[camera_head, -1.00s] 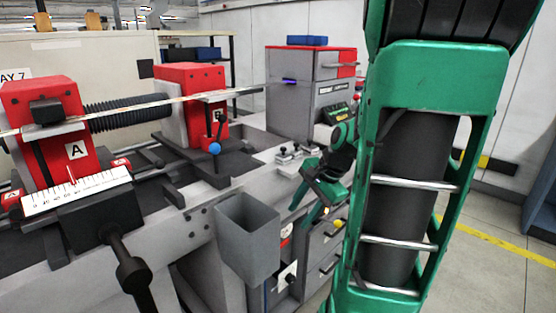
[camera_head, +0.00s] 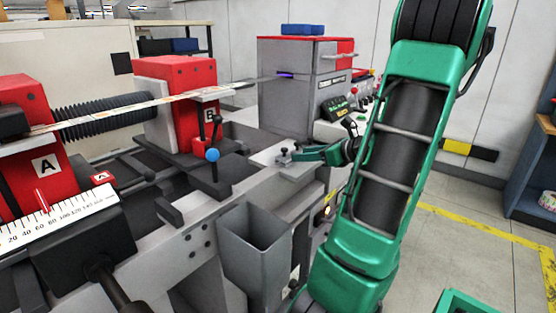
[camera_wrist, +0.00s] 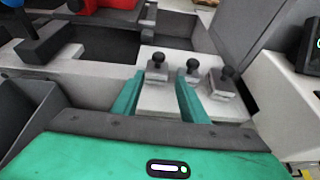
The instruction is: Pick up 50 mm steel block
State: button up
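Three small steel blocks with dark round knobs stand on a pale plate (camera_wrist: 170,99) in the wrist view: a left block (camera_wrist: 157,73), a middle block (camera_wrist: 192,75) and a larger-looking right block (camera_wrist: 222,84). I cannot read any size on them, so which is 50 mm is unclear. My gripper (camera_wrist: 158,86) is open and empty. In the head view my gripper (camera_head: 304,155) is at the plate's right side, beside a visible block (camera_head: 285,158); the others are hidden there.
A grey open bin (camera_head: 255,250) hangs on the machine's front below the plate. Red housings (camera_head: 175,105) and a grey cabinet (camera_head: 300,85) stand behind. Floor at right is mostly clear.

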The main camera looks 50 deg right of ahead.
aim_at(284, 148)
jog(key=x, duration=0.4)
jog(key=shift+w+a, duration=0.1)
jog(key=shift+a, duration=0.2)
jog(key=shift+x, duration=2.65)
jog(key=shift+d+f, duration=0.1)
jog(key=shift+c, duration=0.6)
jog(key=c, duration=0.8)
notch_tip(284, 148, up, 4)
jog(key=shift+r, duration=0.15)
jog(key=a+r, duration=0.2)
jog(key=a, duration=0.2)
jog(key=s+a+r, duration=0.1)
jog(key=a+r, duration=0.1)
jog(key=a, duration=0.1)
jog(key=a+r, duration=0.2)
jog(key=a, duration=0.2)
jog(key=shift+s+a+r, duration=0.3)
jog(key=shift+s+r, duration=0.1)
